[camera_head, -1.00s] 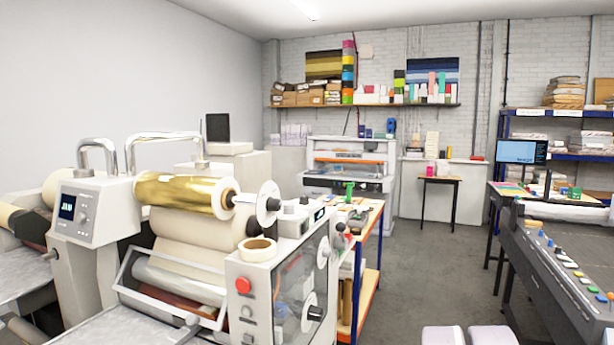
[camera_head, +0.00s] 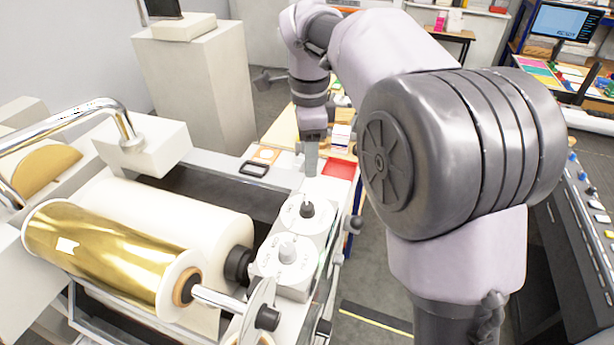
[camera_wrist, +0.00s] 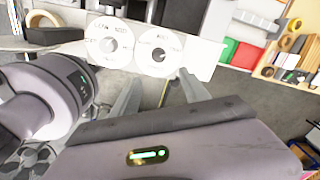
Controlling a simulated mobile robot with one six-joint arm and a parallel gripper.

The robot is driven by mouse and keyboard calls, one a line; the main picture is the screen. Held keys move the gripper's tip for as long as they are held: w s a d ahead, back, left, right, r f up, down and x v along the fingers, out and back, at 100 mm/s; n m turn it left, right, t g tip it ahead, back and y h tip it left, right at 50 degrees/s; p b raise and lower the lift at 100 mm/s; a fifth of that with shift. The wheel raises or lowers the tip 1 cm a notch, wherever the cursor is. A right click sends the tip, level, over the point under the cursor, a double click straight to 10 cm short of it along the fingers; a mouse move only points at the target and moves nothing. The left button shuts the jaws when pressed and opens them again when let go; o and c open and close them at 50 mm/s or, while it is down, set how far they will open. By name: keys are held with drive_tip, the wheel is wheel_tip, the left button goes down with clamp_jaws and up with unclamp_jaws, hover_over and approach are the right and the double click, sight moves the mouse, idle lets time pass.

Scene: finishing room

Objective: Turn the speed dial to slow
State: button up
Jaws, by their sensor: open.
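I cannot tell which is the speed dial. My gripper (camera_wrist: 158,88) is open and empty, its two fingers pointing toward the dials and apart from them. In the head view my gripper (camera_head: 311,155) hangs just beyond the farther dial, pointing down.
A gold foil roll (camera_head: 105,248) and a white roll (camera_head: 170,215) lie left of the dials. A metal handle (camera_head: 70,125) arches at the left. A red tray (camera_head: 339,168) lies behind the dials. A wooden organiser (camera_wrist: 287,50) with tape rolls is at the wrist view's right.

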wheel_tip(320, 180, down, 3)
drive_tip(key=s, duration=0.2)
hover_over(309, 206)
wheel_tip(309, 206, down, 8)
drive_tip(key=shift+a+r+b, duration=0.1)
drive_tip(key=shift+r+b, duration=0.05)
drive_tip(key=shift+b, duration=0.15)
drive_tip(key=f, duration=0.3)
drive_tip(key=shift+s+f, duration=0.3)
drive_tip(key=shift+f, duration=0.1)
drive_tip(key=shift+w+f, duration=0.4)
drive_tip(key=shift+f, duration=0.15)
drive_tip(key=shift+s+r, duration=0.1)
drive_tip(key=shift+s, duration=0.05)
drive_tip(key=shift+c, duration=0.6)
clamp_jaws()
